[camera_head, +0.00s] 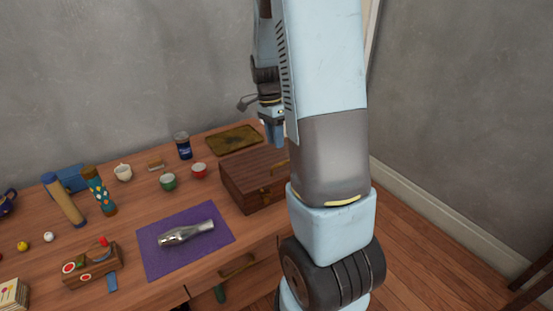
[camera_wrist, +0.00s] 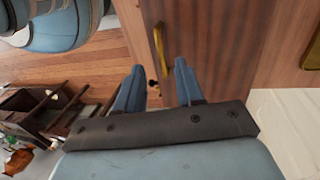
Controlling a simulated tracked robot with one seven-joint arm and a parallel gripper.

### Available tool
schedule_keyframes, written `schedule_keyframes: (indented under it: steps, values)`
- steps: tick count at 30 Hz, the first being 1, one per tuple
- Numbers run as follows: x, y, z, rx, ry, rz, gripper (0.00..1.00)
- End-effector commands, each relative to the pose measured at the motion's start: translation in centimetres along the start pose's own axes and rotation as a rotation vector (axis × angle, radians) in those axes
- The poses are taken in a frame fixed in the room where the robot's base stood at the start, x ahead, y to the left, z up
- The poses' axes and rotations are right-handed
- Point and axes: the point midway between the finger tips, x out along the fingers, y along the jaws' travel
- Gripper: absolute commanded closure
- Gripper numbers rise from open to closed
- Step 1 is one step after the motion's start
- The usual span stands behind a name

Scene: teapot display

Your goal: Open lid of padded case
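The case is most likely the dark brown wooden box (camera_head: 238,190) at the right end of the table in the head view; its lid is down and a small latch shows on its front. No padding shows. My gripper (camera_head: 273,143) points down by the box's back right part, partly hidden behind my arm. In the wrist view my gripper (camera_wrist: 157,83) has two blue fingers apart with nothing between them. Beyond them is a dark wooden panel (camera_wrist: 215,45) with a brass handle (camera_wrist: 159,48), probably part of the box. I cannot tell whether a finger touches it.
A purple mat (camera_head: 155,262) with a metal bottle (camera_head: 186,233) lies left of the box. A green cup (camera_head: 168,182), a red cup (camera_head: 199,170), a dark jar (camera_head: 183,146) and a tray (camera_head: 233,139) stand nearby. My arm hides the table's right end.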

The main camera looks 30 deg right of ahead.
Motion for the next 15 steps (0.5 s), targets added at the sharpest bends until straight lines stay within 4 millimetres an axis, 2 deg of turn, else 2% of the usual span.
schedule_keyframes:
  steps: [6, 15]
  values:
    - [3.9, 0.1, 0.0, 0.000, -0.001, 0.005, 0.63]
    - [7.0, 0.0, 0.0, -0.001, 0.000, 0.001, 0.63]
